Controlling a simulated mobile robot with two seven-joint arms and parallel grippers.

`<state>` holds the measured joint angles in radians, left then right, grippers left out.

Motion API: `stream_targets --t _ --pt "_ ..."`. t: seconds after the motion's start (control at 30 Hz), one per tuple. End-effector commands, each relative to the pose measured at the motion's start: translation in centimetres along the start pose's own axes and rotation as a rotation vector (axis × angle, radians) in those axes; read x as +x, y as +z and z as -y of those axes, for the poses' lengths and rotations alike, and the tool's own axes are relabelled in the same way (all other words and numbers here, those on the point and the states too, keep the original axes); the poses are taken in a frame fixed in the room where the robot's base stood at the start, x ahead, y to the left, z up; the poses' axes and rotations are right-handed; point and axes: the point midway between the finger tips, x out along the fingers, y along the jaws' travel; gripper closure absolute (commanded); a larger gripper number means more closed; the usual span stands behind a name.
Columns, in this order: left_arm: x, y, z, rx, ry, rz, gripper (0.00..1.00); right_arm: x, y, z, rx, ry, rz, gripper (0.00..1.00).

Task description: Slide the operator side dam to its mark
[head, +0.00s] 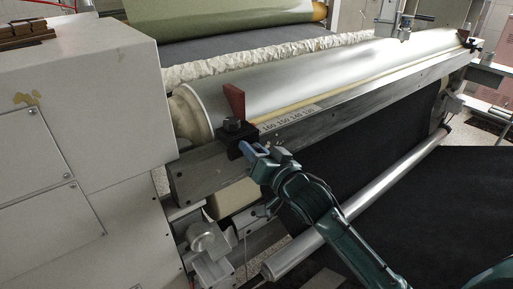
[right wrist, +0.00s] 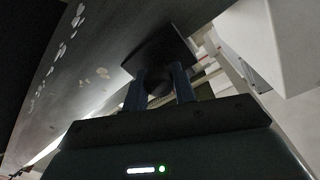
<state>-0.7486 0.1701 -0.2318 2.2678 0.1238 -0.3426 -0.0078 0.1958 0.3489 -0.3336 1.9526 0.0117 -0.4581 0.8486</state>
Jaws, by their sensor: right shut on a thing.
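The operator side dam is a red upright plate (head: 234,101) on a black clamp block (head: 236,138), near the left end of the steel beam (head: 350,95). A scale strip (head: 289,118) with printed numbers lies on the beam just right of the block. My right gripper (head: 256,150) reaches up from below and is shut on the dam's block at its front side. In the right wrist view, the two fingers close around a dark round part (right wrist: 158,84) under the dark block (right wrist: 160,50). The fingertips are partly hidden. My left gripper is not in view.
A large metal roller (head: 290,75) runs behind the beam. A grey machine housing (head: 85,100) stands close on the left. A thin silver roller (head: 370,195) and black sheet lie below and right of my arm. Another clamp (head: 472,43) sits at the beam's far right end.

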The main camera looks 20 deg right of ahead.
Motion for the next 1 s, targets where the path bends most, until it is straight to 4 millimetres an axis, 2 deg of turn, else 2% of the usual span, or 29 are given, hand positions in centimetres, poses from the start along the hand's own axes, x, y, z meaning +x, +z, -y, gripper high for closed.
stream_targets --t 0.03,0.1,0.27,0.63,0.67,0.9,1.0 --pt "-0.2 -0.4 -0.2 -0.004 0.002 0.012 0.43 -0.1 0.3 1.1 0.010 -0.004 0.005 1.00" --pt "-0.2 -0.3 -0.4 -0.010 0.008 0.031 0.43 -0.1 0.8 2.1 0.012 -0.004 0.006 1.00" --pt "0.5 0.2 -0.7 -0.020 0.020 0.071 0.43 -0.3 1.7 3.7 0.009 -0.004 0.005 1.00" --pt "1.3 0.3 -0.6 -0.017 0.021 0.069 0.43 -0.3 2.1 4.0 0.003 -0.004 0.004 1.00" --pt "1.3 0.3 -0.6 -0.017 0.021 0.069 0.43 -0.3 2.1 4.0 0.003 -0.004 0.004 0.71" --pt "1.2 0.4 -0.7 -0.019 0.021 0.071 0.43 -0.3 2.0 3.9 0.002 -0.003 0.003 0.51" --pt "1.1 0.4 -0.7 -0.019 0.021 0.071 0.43 -0.3 2.0 3.9 0.002 -0.002 0.003 0.51"
